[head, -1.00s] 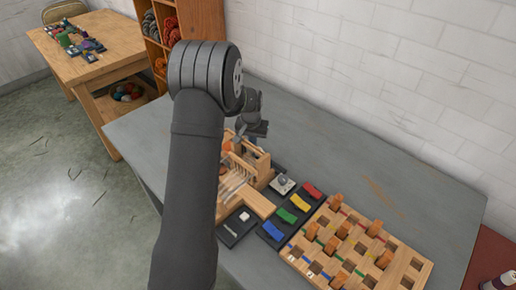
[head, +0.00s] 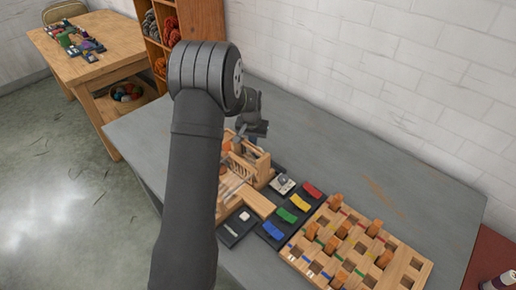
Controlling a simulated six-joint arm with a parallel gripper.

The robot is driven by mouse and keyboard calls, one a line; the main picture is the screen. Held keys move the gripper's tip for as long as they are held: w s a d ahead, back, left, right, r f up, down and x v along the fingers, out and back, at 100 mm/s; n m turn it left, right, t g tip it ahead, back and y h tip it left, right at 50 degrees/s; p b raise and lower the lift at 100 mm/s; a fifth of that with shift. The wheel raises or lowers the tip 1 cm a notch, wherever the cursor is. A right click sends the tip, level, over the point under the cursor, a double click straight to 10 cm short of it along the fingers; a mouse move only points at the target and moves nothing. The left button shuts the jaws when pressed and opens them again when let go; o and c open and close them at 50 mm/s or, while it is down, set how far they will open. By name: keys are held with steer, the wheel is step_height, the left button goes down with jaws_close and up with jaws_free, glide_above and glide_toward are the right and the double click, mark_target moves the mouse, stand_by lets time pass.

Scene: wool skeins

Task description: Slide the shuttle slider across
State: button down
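A small wooden loom-like frame (head: 245,168) stands on the grey table, partly hidden behind my arm. It has upright wooden slats, pale threads and a flat wooden board (head: 259,203) at its front right. A shuttle slider cannot be told apart clearly; a dark panel with a small white block (head: 245,216) lies in front of the frame, and another dark panel with a grey-white knob (head: 283,182) lies to its right. My gripper (head: 258,130) is just above and behind the frame, small and dark; whether its fingers are open or shut does not show.
A dark panel with red, yellow, green and blue pieces (head: 289,211) lies right of the frame. A wooden peg board (head: 345,262) with several orange pegs is further right. The grey table (head: 400,180) is clear toward the wall. A wooden shelf (head: 200,22) stands behind.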

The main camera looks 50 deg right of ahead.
steer(key=shift+s+a+f, duration=0.1)
steer(key=shift+a+f, duration=0.1)
steer(key=shift+f, duration=0.45)
steer(key=shift+w+d+r, duration=0.1)
steer(key=shift+w+r, duration=0.1)
steer(key=shift+r, duration=0.85)
step_height(320, 180, up, 6)
steer(key=shift+r, duration=0.1)
steer(key=shift+d+f, duration=0.1)
steer(key=shift+f, duration=3.35)
step_height(320, 180, up, 7)
steer(key=shift+s+f, duration=0.15)
steer(key=shift+f, duration=2.8)
steer(key=shift+f, duration=0.1)
